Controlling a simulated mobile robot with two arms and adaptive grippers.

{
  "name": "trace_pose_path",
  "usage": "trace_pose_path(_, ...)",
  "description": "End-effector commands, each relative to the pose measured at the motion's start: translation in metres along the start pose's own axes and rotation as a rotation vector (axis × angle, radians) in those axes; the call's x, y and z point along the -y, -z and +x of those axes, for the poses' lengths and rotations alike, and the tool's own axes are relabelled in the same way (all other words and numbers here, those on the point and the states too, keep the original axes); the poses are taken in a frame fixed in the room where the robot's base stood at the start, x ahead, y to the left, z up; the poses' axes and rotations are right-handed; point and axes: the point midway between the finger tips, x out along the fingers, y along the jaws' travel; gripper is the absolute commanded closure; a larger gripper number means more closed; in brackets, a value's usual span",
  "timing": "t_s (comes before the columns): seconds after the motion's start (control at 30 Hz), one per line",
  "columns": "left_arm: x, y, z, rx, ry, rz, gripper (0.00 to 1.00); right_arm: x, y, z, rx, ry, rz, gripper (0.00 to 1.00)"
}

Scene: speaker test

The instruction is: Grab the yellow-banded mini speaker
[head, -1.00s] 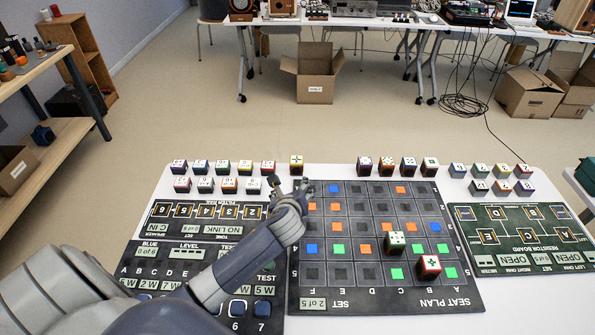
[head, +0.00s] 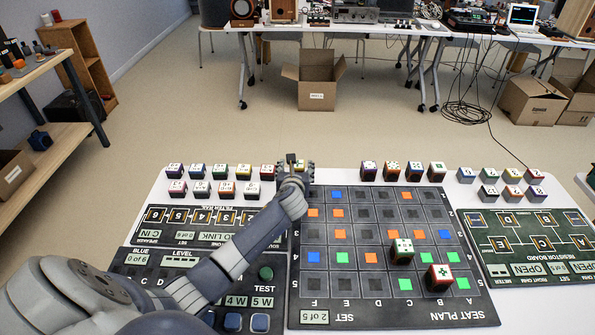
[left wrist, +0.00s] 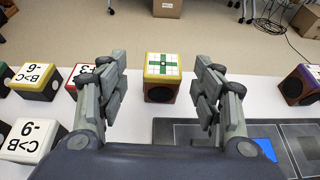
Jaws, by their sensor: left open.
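The yellow-banded mini speaker (left wrist: 161,72) shows in the left wrist view as a dark cube with a yellow band. Its white top carries a green cross pattern, and a round driver is on its near face. It stands upright on the white table edge, just ahead of my open left gripper (left wrist: 164,95) and in line with the gap between the fingers. Neither finger visibly touches it. In the head view my left gripper (head: 294,168) covers most of the speaker's spot in the back row. My right gripper is not in view.
Labelled cubes (left wrist: 38,78) stand close on the left; one also has a yellowish band. A purple-banded speaker (left wrist: 300,84) stands to the right. Open floor lies beyond the table.

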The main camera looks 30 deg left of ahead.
Motion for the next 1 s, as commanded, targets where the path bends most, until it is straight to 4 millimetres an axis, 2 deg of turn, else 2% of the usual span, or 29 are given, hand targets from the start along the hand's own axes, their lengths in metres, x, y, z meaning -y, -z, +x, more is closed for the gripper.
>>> trace_pose_path(0.3,0.003,0.0,0.037,-0.002,-0.001,-0.002,0.4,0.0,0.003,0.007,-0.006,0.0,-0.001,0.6)
trace_pose_path(0.43,0.003,-0.001,0.044,0.0,0.0,-0.001,0.4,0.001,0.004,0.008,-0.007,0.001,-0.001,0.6)
trace_pose_path(0.7,0.003,-0.001,0.045,0.0,0.0,-0.001,0.4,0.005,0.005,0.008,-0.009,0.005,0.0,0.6)
trace_pose_path(0.9,0.003,-0.001,0.045,0.0,0.0,-0.001,0.85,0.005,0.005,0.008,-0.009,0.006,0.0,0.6)
trace_pose_path(0.93,0.003,-0.001,0.045,-0.001,0.0,-0.001,0.9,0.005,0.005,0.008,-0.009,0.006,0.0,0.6)
trace_pose_path(1.0,0.003,-0.001,0.045,-0.001,0.0,-0.001,0.9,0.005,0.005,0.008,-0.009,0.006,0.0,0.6)
